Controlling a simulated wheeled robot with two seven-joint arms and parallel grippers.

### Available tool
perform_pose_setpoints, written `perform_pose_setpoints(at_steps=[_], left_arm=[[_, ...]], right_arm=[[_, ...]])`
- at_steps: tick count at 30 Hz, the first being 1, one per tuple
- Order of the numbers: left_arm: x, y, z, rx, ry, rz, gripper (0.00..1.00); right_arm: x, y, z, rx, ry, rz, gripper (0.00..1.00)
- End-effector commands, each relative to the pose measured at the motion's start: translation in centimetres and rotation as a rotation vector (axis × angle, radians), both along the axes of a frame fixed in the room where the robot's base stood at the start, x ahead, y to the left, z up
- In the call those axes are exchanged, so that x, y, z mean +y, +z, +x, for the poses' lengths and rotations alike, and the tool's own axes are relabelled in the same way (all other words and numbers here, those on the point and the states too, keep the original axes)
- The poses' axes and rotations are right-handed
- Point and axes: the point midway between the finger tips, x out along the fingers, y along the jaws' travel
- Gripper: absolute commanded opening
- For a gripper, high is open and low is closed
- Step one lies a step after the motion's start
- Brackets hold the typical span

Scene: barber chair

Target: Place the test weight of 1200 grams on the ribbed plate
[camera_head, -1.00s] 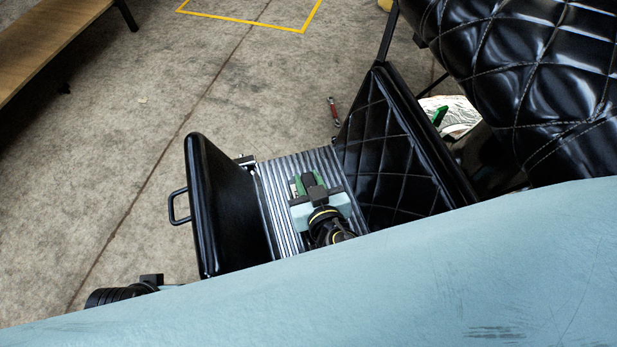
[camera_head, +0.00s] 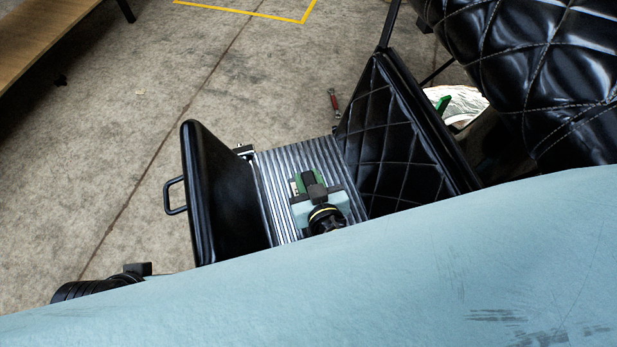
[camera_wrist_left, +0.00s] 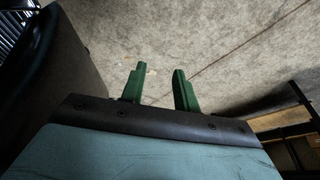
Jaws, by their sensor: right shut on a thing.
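The ribbed plate (camera_head: 277,168) is the grey metal footrest between the black side pads. My right gripper (camera_head: 308,180) is over the plate, seen from above, with its green fingers pointing down. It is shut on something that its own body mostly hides. A small pale edge with dark marks (camera_head: 294,187) shows left of the fingers; I cannot tell whether it is the 1200 gram test weight or whether it touches the plate. My left gripper (camera_wrist_left: 160,86) is open and empty in the left wrist view, its two green fingers apart.
A black pad with a handle (camera_head: 212,190) bounds the plate at left, a quilted black panel (camera_head: 390,140) at right. The quilted chair (camera_head: 530,70) fills the top right. A red-handled tool (camera_head: 334,101) lies on the floor. A wooden bench (camera_head: 45,35) stands top left.

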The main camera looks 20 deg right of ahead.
Motion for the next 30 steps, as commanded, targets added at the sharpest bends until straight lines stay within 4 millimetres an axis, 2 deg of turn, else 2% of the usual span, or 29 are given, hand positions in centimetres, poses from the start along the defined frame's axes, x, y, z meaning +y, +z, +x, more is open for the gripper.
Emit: perform_pose_setpoints(at_steps=[11,12,16,24,28,30], left_arm=[[-0.4,0.5,0.8,-0.046,-0.004,-0.012,0.31],[-0.4,0.5,0.7,-0.045,-0.004,-0.012,0.31],[-0.4,0.5,0.7,-0.045,-0.004,-0.011,0.31],[-0.3,0.5,0.7,-0.042,-0.004,-0.011,0.31],[0.0,0.1,0.1,-0.002,0.000,0.000,0.31],[0.1,-0.2,0.0,0.005,0.001,0.002,0.31]], right_arm=[[0.1,0.1,0.2,-0.008,0.000,0.002,0.00],[0.0,-0.2,0.0,0.000,0.000,0.001,0.31],[0.0,-0.2,0.0,0.000,0.000,0.001,0.47],[0.0,-0.2,0.0,0.000,0.000,0.000,0.47],[0.0,0.1,0.0,0.000,0.000,0.000,0.47],[0.0,0.3,-0.9,0.002,0.000,0.002,0.47]])
